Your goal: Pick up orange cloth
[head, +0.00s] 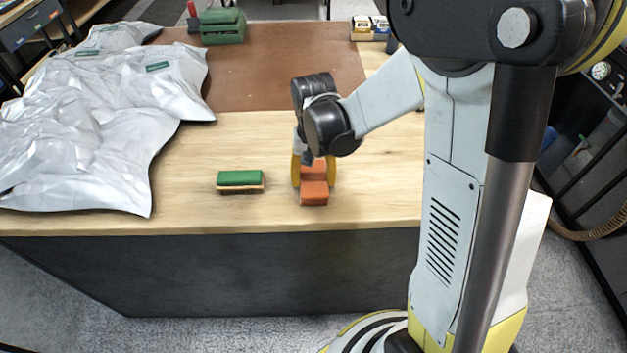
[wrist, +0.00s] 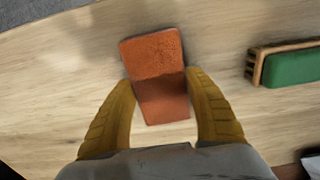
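The orange cloth (head: 314,193) looks like a folded, block-shaped piece lying on the wooden tabletop near its front edge. It also shows in the wrist view (wrist: 153,55), slightly tilted, its near half in shadow. My gripper (head: 313,181) points down over it with its yellow fingers on either side. In the wrist view my gripper (wrist: 157,77) has its fingers spread, the tips close beside the cloth's left and right edges. The fingers look open around the cloth; whether either tip touches it is hard to tell.
A green-topped brush (head: 240,180) lies just left of the cloth, and in the wrist view it is at the right (wrist: 290,66). Silvery plastic bags (head: 90,115) cover the table's left side. A brown mat (head: 265,65), a green case (head: 222,27) and small boxes (head: 370,27) are farther back.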

